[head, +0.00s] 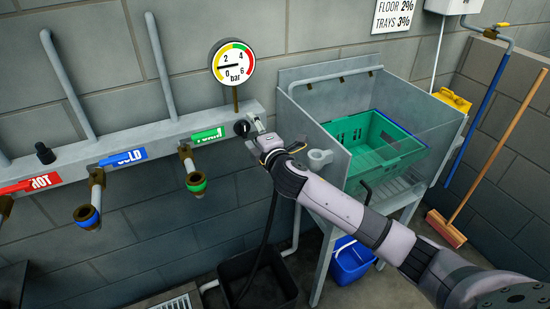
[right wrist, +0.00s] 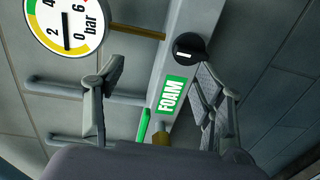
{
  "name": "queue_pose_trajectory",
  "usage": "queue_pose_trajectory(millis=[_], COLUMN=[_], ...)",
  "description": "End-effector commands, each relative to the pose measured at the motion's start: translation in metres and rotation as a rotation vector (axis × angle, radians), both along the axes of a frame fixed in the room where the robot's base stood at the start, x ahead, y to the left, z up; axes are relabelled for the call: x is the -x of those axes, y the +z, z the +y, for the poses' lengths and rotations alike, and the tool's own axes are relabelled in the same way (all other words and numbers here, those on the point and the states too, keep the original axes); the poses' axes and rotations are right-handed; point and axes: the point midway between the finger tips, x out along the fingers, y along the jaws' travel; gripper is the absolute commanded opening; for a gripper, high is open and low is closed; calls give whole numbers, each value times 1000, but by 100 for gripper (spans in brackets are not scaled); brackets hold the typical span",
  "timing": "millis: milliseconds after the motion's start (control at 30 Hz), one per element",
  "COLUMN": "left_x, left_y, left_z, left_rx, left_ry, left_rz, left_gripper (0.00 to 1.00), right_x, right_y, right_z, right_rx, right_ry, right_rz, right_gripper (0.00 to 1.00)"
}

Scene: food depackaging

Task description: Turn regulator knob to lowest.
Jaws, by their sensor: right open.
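The regulator knob (head: 241,127) is small, round and black, on the grey rail (head: 140,142) right of the green FOAM label. In the right wrist view the knob (right wrist: 188,47) shows a short white mark and lies ahead, nearer the right-hand finger. My right gripper (head: 260,140) is open and empty, close to the knob's right side in the head view; contact cannot be made out. Its two fingers are spread in the right wrist view (right wrist: 158,78). The pressure gauge (head: 232,63) above has its needle pointing between 0 and 2 bar. My left gripper is out of view.
Along the rail are HOT, COLD (head: 130,157) and FOAM (head: 207,136) labels with coloured outlets below. A metal sink (head: 318,130) holding a green crate (head: 345,135) stands at right. A black bin (head: 228,290) and blue bucket (head: 348,262) are on the floor.

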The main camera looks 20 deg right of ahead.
Motion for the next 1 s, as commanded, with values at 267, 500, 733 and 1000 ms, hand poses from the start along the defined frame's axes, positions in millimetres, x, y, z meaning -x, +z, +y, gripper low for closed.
queue_pose_trajectory(millis=[267, 500, 733, 1000], left_x=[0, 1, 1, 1], left_y=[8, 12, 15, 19], left_z=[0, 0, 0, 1], left_rx=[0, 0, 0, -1], left_ry=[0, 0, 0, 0], left_rz=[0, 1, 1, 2], left_gripper=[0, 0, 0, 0], right_x=[20, 37, 53, 72], right_y=[1, 0, -1, 0], right_z=[-1, -1, -2, -2], right_rx=[1, 0, 0, 0], right_ry=[0, 0, 0, 0], right_rz=[1, 2, 2, 2], right_gripper=[63, 63, 63, 63])
